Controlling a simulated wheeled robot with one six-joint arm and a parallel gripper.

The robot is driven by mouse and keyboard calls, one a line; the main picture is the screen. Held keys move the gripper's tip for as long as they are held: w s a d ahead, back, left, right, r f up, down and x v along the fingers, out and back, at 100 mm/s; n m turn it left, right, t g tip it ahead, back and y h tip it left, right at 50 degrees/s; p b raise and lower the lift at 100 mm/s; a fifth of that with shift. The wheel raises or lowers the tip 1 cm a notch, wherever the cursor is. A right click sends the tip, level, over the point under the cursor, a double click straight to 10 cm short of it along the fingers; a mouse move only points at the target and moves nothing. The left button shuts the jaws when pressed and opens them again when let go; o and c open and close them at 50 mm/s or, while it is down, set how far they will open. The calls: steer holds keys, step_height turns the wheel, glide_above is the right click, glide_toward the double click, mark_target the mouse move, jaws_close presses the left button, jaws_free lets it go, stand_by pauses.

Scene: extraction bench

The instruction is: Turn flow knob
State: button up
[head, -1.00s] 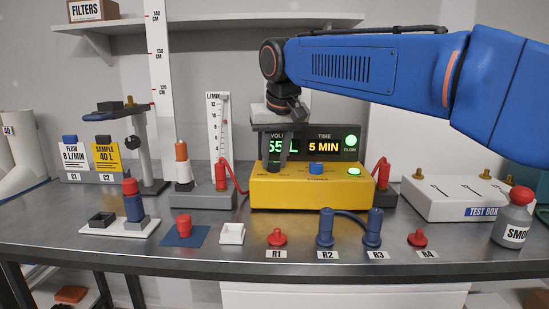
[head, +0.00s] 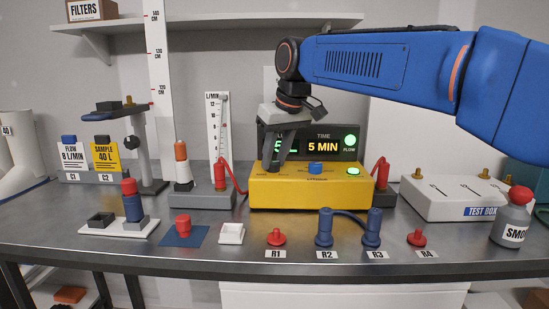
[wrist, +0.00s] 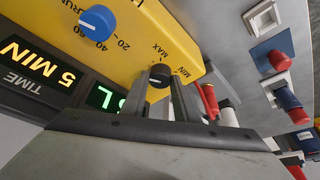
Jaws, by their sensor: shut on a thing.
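The flow knob (wrist: 158,77) is a small dark knob with a pale mark, on the yellow pump box between the words MAX and MIN in the wrist view. My gripper (wrist: 160,92) is shut on it, one finger on each side. In the head view my gripper (head: 276,165) leans over the left part of the yellow pump box (head: 310,195) and hides the knob. A blue timer knob (head: 316,168) stands to its right; it also shows in the wrist view (wrist: 97,22). A green FLOW lamp (head: 350,140) is lit.
The display (head: 335,146) behind the box reads 5 MIN, its left part covered by my gripper. A red cylinder with a hose (head: 221,174) stands close left of the box. A white test box (head: 455,195) is at right. Red and blue pieces line the front.

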steer(key=o, duration=1.1)
steer(key=shift+c, duration=0.2)
steer(key=shift+r, duration=0.1)
steer(key=v, duration=1.7)
steer(key=shift+s+r, duration=0.1)
steer(key=shift+s, duration=0.1)
